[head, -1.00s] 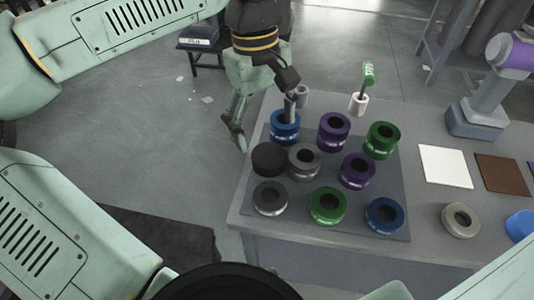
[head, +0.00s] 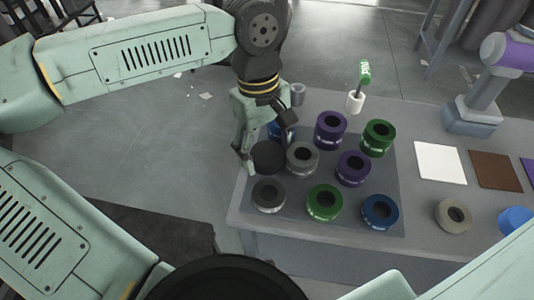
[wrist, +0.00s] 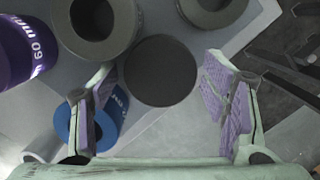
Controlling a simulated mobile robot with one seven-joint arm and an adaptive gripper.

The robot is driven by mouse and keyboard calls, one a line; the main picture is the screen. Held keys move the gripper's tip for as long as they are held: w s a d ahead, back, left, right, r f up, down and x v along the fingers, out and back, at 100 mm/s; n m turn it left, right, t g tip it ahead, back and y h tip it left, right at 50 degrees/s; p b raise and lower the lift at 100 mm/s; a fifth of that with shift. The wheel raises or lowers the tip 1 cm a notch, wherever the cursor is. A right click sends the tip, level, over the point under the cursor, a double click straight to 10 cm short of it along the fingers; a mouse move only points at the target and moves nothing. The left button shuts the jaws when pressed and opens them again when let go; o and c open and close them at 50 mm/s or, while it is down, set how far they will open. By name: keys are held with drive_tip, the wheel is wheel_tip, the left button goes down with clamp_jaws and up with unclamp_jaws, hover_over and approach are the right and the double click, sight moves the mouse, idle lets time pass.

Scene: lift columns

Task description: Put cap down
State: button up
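A black, solid-topped disc (head: 268,157), which looks like the cap, sits at the left edge of the dark mat (head: 385,222) among the ring-shaped weights. In the wrist view the black disc (wrist: 160,70) lies just ahead of and between my fingertips. My gripper (head: 266,143) is open and comes at the disc from behind. In the wrist view my gripper (wrist: 160,75) shows a wide gap with nothing clasped. The left finger partly covers a blue ring (wrist: 92,122). I cannot tell how high the fingertips are above the mat.
A grey ring (head: 303,158) stands close to the right of the disc, and another grey ring (head: 268,196) in front. Purple (head: 331,130), green (head: 325,202) and blue (head: 380,211) rings fill the mat. The table's left edge is close; floor lies beyond.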

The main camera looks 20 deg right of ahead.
drive_tip(key=c, duration=1.1)
drive_tip(key=shift+o, duration=0.2)
drive_tip(key=shift+r, duration=0.15)
